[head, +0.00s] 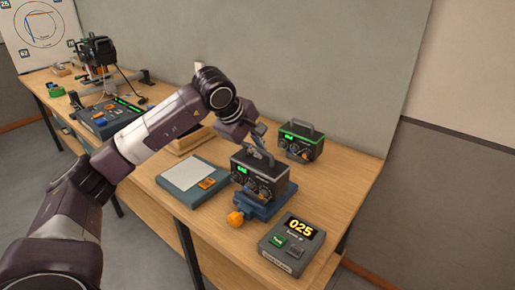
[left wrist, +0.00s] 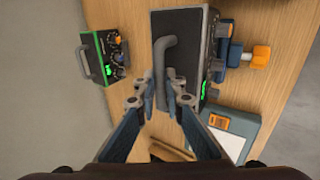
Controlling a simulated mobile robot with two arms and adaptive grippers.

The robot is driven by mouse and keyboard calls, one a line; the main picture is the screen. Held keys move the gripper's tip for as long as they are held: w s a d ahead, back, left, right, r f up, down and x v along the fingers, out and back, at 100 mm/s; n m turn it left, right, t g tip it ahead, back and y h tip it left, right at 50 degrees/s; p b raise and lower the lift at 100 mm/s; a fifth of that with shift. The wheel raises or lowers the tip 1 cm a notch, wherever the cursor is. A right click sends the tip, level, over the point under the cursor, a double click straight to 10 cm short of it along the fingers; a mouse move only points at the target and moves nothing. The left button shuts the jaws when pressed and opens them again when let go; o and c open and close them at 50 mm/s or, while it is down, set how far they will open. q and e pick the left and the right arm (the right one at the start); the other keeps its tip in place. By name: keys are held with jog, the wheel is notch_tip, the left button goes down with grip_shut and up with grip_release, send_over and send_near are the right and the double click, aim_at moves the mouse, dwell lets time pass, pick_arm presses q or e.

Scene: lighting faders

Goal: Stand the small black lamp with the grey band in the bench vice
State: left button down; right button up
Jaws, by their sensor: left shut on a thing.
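The black lamp with the grey band (head: 262,178) stands upright at the blue bench vice (head: 258,207), its lower edge hidden by the vice's front. I cannot tell whether the vice jaws touch it. In the left wrist view the lamp (left wrist: 190,42) is seen from above, with the vice (left wrist: 235,53) to its right. My left gripper (head: 260,150) is shut on the lamp's top handle (left wrist: 161,75); in the left wrist view its fingers (left wrist: 163,90) lie on either side of the handle. The vice's orange knob (head: 235,218) faces the front. My right gripper is out of view.
A second black lamp with a green band (head: 300,142) stands behind, to the right. A grey box with a yellow "025" display (head: 292,246) sits at the front right. A blue-grey plate device (head: 194,178) lies left of the vice. A wooden tray (head: 192,140) is behind it.

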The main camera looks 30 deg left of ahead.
pick_arm(q)
jog(key=shift+f+b, duration=0.45)
jog(key=shift+b, duration=0.15)
dwell(1.0)
jog(key=c, duration=1.9)
grip_release()
jog(key=shift+s, duration=0.1)
jog(key=shift+c, duration=0.2)
jog(key=shift+o, duration=0.2)
jog(key=shift+s+f, duration=0.1)
jog(key=shift+f, duration=0.3)
jog(key=o, duration=1.6)
jog(key=shift+r, duration=0.15)
jog(key=shift+c, duration=0.2)
jog(key=shift+r, duration=0.1)
notch_tip(320, 180, up, 8)
jog(key=p, duration=0.6)
